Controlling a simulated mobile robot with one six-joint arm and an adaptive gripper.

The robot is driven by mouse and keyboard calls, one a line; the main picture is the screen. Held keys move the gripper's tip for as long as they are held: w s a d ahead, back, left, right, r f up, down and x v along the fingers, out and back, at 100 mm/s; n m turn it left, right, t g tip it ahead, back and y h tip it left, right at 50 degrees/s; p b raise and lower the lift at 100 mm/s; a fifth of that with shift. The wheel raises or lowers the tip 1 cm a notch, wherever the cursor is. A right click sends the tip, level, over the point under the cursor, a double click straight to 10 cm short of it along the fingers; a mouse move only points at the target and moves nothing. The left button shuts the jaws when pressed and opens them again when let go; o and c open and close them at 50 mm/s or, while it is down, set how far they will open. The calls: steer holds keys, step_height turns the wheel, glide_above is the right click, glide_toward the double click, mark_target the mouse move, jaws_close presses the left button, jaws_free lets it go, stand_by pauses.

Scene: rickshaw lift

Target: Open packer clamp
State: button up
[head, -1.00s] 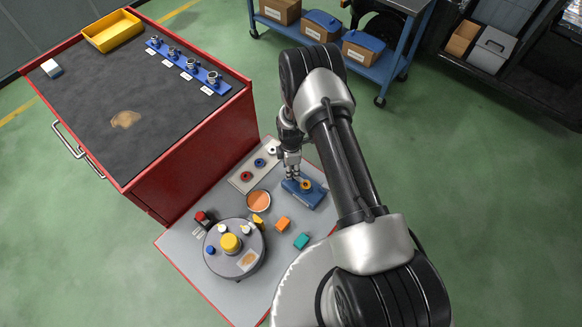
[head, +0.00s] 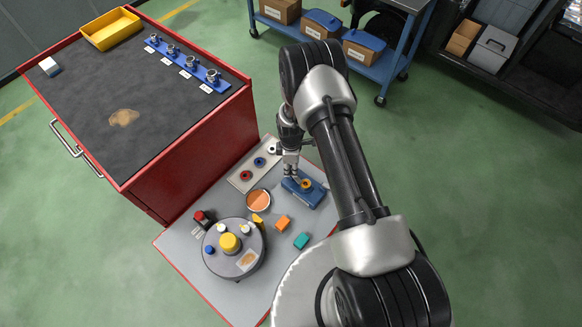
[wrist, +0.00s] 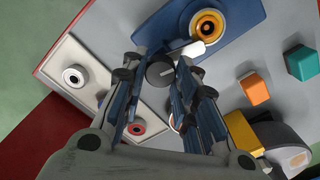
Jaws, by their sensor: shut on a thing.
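The packer clamp is a blue block (head: 312,198) with an orange ring on its top, on the grey low table. In the wrist view its blue base (wrist: 245,22) fills the top, with the orange-yellow ring (wrist: 207,25) on it. A pale lever (wrist: 188,51) runs from beside the ring to a dark round knob (wrist: 160,70). My gripper (wrist: 159,76) is shut on this knob, one finger on each side. In the head view my gripper (head: 290,168) is at the clamp's upper left end, and the knob is hidden there.
A pale plate with several coloured rings (head: 247,178) lies close left of my gripper. An orange block (head: 283,223), a teal block (head: 302,241), an orange-filled dish (head: 258,201) and a round turntable (head: 219,263) stand nearby. A red cabinet (head: 205,150) rises at the left.

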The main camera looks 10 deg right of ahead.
mark_target(291, 168)
steer(key=m+b, duration=0.1)
steer(key=m, duration=0.3)
steer(key=shift+f+m+b, duration=0.1)
steer(key=shift+m+b, duration=0.2)
steer(key=shift+b, duration=0.05)
steer(key=m+b, duration=0.1)
steer(key=m, duration=0.2)
steer(key=shift+m, duration=0.3)
steer(key=m+b, duration=0.1)
steer(key=m, duration=0.2)
steer(key=shift+d+m, duration=0.1)
steer(key=shift+m, duration=1.9)
steer(key=o, duration=1.1)
steer(key=shift+w, duration=0.1)
step_height(291, 168, up, 12)
steer(key=shift+r, duration=0.1)
